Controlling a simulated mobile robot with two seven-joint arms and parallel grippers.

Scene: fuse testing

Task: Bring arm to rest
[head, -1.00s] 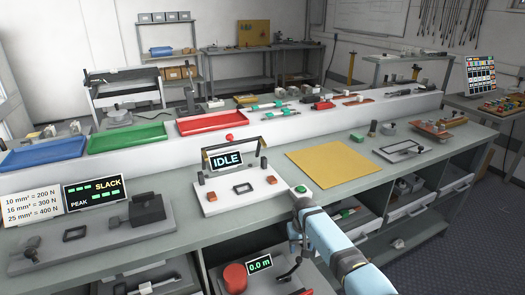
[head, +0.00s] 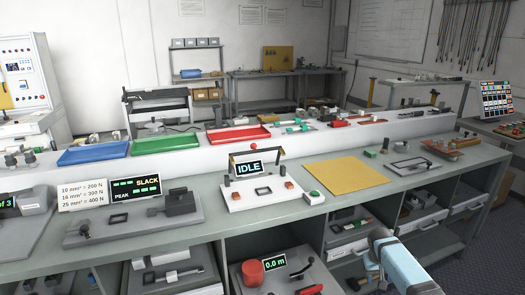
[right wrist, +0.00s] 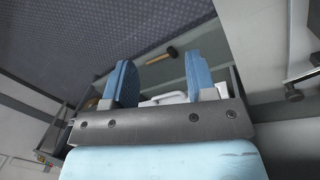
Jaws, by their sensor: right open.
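My right arm (head: 405,270), light blue, comes in at the bottom right of the head view, low in front of the bench's open shelves. Its dark end shows near the top of the arm; the fingers are hard to make out there. In the right wrist view my right gripper (right wrist: 158,60) is open, with its two light blue fingers apart and nothing between them. My left gripper is not in view.
The grey bench (head: 225,205) carries a tester reading IDLE (head: 248,168), a green button (head: 314,197) and a yellow mat (head: 341,179). Drawers (head: 348,243) and shelves lie below. A hammer (right wrist: 160,55) shows beyond the fingers in the right wrist view.

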